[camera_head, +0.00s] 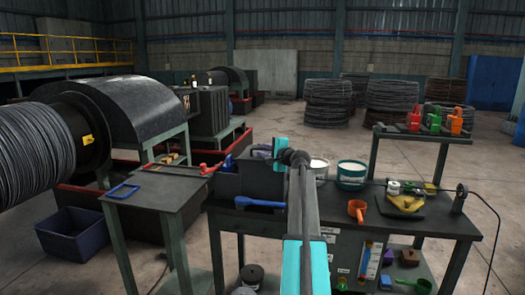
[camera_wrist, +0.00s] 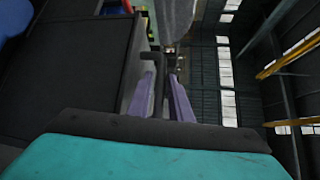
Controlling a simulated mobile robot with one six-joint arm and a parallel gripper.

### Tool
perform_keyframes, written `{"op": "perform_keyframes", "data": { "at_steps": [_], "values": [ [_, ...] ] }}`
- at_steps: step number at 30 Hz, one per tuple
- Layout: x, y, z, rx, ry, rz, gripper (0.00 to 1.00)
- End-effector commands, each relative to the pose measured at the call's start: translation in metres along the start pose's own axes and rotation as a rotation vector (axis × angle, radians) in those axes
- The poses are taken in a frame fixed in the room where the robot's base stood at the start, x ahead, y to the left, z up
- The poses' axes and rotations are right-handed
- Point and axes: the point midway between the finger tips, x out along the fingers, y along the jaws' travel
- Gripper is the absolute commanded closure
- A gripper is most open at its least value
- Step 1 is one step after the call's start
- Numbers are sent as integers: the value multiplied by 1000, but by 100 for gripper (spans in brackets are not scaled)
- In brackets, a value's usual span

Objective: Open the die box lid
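The die box (camera_head: 262,183) is a dark grey box at the left end of the dark workbench. My gripper (camera_head: 263,152) is at its upper right, with its teal wrist just right of the purple fingers. In the wrist view, my two purple fingers (camera_wrist: 164,95) stand apart with a dark bent bar (camera_wrist: 158,82), apparently a handle, between them. I cannot tell whether both fingers press on the bar. A broad dark panel (camera_wrist: 75,75) fills the left of that view. How far the lid stands open is not clear.
A blue-handled tool (camera_head: 258,203) lies before the box. A side table (camera_head: 165,190) with a blue frame is at the left, near the large cable drum (camera_head: 35,150).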

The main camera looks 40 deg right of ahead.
Motion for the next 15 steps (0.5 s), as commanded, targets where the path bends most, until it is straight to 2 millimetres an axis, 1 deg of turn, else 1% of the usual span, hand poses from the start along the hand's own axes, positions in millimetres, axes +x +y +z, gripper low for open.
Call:
{"op": "perform_keyframes", "data": {
  "at_steps": [5, 6, 8, 9, 15],
  "values": [
    [0, 0, 0, 0, 0, 0, 82],
    [0, 0, 0, 0, 0, 0, 83],
    [0, 0, 0, 0, 0, 0, 93],
    [0, 0, 0, 0, 0, 0, 100],
    [0, 0, 0, 0, 0, 0, 100]
  ]
}}
